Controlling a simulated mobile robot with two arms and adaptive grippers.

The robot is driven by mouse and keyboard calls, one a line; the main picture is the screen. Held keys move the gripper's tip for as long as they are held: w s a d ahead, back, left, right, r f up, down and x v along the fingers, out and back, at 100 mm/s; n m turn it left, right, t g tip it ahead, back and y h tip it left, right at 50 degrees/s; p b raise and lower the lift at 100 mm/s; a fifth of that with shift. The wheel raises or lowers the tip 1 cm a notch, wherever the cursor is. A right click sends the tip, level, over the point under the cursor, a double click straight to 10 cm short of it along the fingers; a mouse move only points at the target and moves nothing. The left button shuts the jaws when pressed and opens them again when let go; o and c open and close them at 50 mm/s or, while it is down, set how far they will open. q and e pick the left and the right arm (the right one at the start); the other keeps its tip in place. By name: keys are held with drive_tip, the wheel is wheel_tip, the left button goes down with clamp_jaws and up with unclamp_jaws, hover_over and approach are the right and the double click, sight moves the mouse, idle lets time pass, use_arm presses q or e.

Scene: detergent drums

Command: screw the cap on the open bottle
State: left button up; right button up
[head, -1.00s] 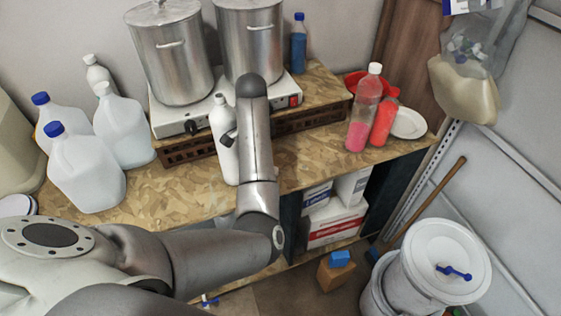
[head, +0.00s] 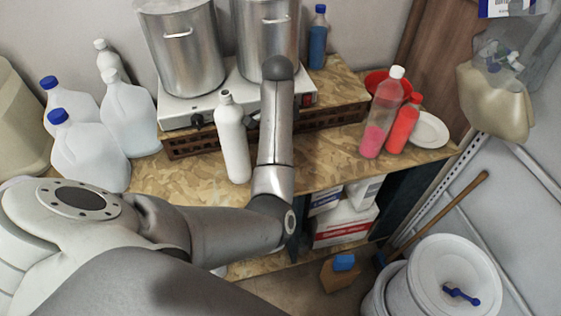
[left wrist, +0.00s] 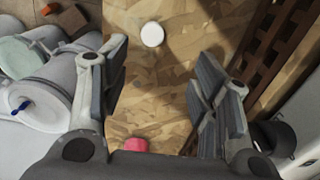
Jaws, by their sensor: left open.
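A white bottle (head: 232,140) stands upright on the wooden bench in the head view. Its narrow neck appears to have no cap. In the left wrist view a small white disc (left wrist: 152,34) shows against the bench top; it looks like a loose cap. I cannot pick it out in the head view, where my left arm covers part of the bench. My left gripper (left wrist: 155,88) is open and empty above the bench, with the disc beyond its fingertips. In the head view its fingers are mostly hidden behind my arm. My right gripper is not in view.
Jugs with blue caps (head: 88,150) stand at the left. Steel pots on a white hob (head: 180,109) stand behind. A pink bottle (head: 383,112) and a red bottle (head: 403,125) stand at the right by a white plate (head: 432,131). A white drum (head: 445,280) stands below.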

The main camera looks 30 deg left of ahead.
use_arm(q)
wheel_tip(320, 180, down, 2)
drive_tip(key=shift+w+a+f, duration=0.1)
drive_tip(key=shift+a+f, duration=0.05)
drive_tip(key=shift+s+d+f+b, duration=0.1)
drive_tip(key=shift+s+f+b, duration=0.05)
drive_tip(key=shift+f+b, duration=0.4)
drive_tip(key=shift+s+d+f+b, duration=0.1)
drive_tip(key=shift+f+b, duration=0.25)
drive_tip(key=shift+f, duration=0.3)
drive_tip(key=shift+w+d+f+b, duration=0.15)
drive_tip(key=shift+f+b, duration=0.15)
drive_tip(key=shift+f, duration=0.25)
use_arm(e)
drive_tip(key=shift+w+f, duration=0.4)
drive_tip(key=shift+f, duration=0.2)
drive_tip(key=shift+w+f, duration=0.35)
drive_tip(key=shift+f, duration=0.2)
use_arm(q)
drive_tip(key=shift+r, duration=0.1)
